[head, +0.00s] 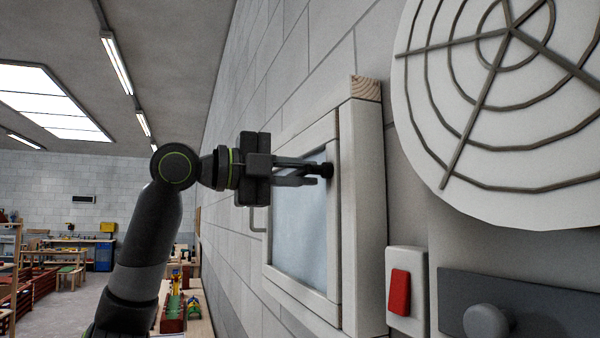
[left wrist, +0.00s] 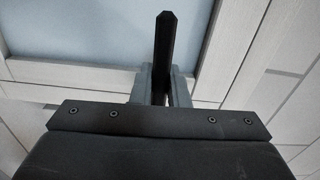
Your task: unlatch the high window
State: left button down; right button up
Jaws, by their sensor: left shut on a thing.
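The high window (head: 298,225) has a pale wooden frame and a light blue pane, and it is set in the block wall. Its frame also shows in the left wrist view (left wrist: 237,50). My left gripper (head: 305,175) reaches across the pane towards the frame's right side. Its fingers are shut on a dark latch handle (head: 327,170). In the left wrist view the handle (left wrist: 165,50) is a dark bar standing up between the two grey fingers, over the pane and frame edge. The fingers hide its lower part. My right gripper is not in view.
A white round disc with dark rings (head: 480,130) is at the upper right. A red switch (head: 399,292) and a dark panel with a round knob (head: 487,322) are below it. A grey bracket (head: 256,222) is left of the window. Benches stand far off at the left.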

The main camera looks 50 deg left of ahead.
aim_at(296, 174)
pick_arm(q)
jog(key=shift+m, duration=0.4)
jog(key=c, duration=1.4)
grip_release()
jog(key=shift+s, duration=0.1)
jog(key=shift+s+a+b, duration=0.2)
jog(key=shift+s+b, duration=0.1)
jog(key=shift+s, duration=0.05)
jog(key=b+v, duration=0.2)
jog(key=v, duration=0.3)
jog(key=shift+s+f, duration=0.15)
jog(key=shift+s, duration=0.05)
jog(key=b+v, duration=0.1)
jog(key=v, duration=1)
jog(key=shift+b, duration=0.4)
